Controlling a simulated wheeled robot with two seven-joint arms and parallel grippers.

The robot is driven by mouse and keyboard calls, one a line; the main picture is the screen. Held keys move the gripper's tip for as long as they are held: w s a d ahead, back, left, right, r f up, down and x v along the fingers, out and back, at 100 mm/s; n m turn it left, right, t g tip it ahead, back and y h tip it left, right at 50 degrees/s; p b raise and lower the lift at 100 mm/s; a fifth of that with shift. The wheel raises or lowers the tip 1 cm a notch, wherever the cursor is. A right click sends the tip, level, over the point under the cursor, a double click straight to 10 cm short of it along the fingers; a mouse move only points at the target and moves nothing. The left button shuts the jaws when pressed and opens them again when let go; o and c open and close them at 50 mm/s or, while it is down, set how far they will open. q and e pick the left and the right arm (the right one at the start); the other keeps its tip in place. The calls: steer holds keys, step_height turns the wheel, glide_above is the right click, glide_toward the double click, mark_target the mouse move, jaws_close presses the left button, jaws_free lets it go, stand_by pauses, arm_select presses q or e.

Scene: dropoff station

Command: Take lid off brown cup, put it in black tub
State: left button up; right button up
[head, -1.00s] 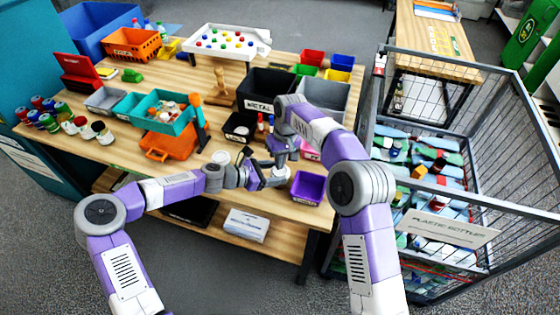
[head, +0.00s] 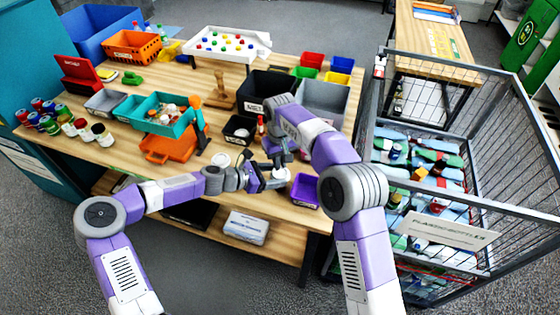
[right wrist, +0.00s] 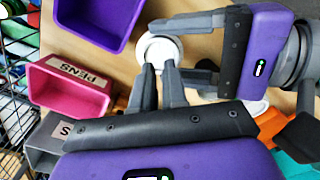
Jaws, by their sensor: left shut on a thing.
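A round white lid (right wrist: 157,46) shows at the tips of both grippers in the right wrist view; the cup below it is mostly hidden and I cannot make out its brown side. My left gripper (head: 279,178) is shut around the cup from the side. It also shows in the right wrist view (right wrist: 184,48). My right gripper (right wrist: 160,68) points at the lid with a gap between its fingers; I cannot tell whether they touch the lid. In the head view it is just above the left gripper. A small black tub (head: 230,136) stands behind the grippers, with something white in it.
A purple bin (head: 305,192) stands just right of the grippers. A pink bin labelled PENS (right wrist: 68,88) shows in the right wrist view. A larger black bin (head: 258,88) and a grey bin (head: 323,92) stand behind. A wire cage (head: 470,215) of bottles is right of the table.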

steer(key=shift+o, duration=1)
step_height(320, 180, up, 12)
arm_select(q)
steer(key=o, duration=1.6)
steer(key=shift+a, duration=0.1)
